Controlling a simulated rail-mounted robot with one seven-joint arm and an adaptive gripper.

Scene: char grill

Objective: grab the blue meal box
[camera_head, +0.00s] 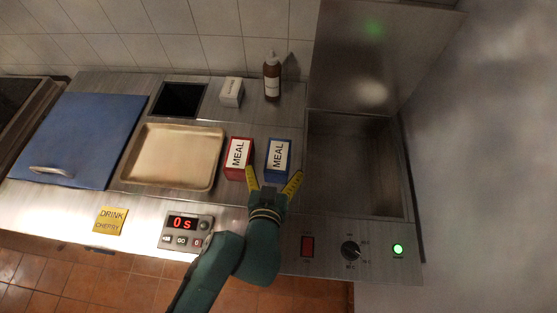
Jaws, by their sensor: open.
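The blue meal box (278,158) stands on the steel counter, with a white label reading MEAL on its top. My gripper (274,178) is open, its yellow fingertips spread at the near side of the blue box. The left fingertip is close to the gap between the blue box and the red meal box (238,157); the right fingertip is near the blue box's front right corner. I cannot tell whether either finger touches a box. The near lower part of the blue box is partly hidden by my gripper.
The red box stands close on the left. A beige tray (135,172) lies farther left, beside a blue board (80,140). A brown bottle (271,82) and a small white box (231,93) stand behind. A recessed steel basin (355,170) is at right. Controls line the front edge.

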